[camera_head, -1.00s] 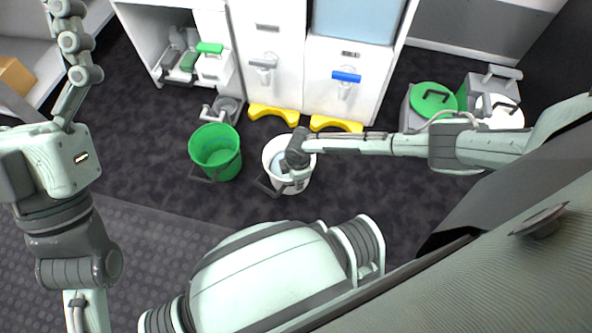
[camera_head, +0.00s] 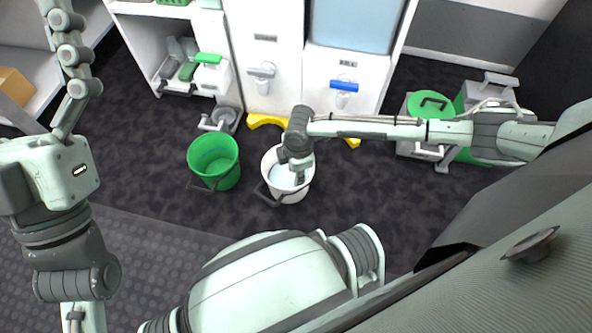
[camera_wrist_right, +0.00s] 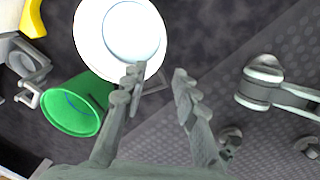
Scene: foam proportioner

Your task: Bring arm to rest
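My right arm reaches in from the right in the head view, and its gripper (camera_head: 299,177) hangs over the white bucket (camera_head: 272,187). In the right wrist view, this gripper (camera_wrist_right: 157,77) has its two fingers apart with nothing held between them. The white bucket (camera_wrist_right: 90,35) with pale liquid is beyond its fingertips, and the green bucket (camera_wrist_right: 75,105) is to the left. My left gripper (camera_head: 70,50) points up at the left edge of the head view, well away from the buckets. Only one chain of its finger segments shows clearly.
The green bucket (camera_head: 214,160) stands left of the white bucket on dark carpet. Dispensers with a grey tap (camera_head: 262,70) and a blue tap (camera_head: 344,84) stand behind. A green-lidded canister (camera_head: 428,104) is at right, partly behind my arm. Carpet in front of the buckets is clear.

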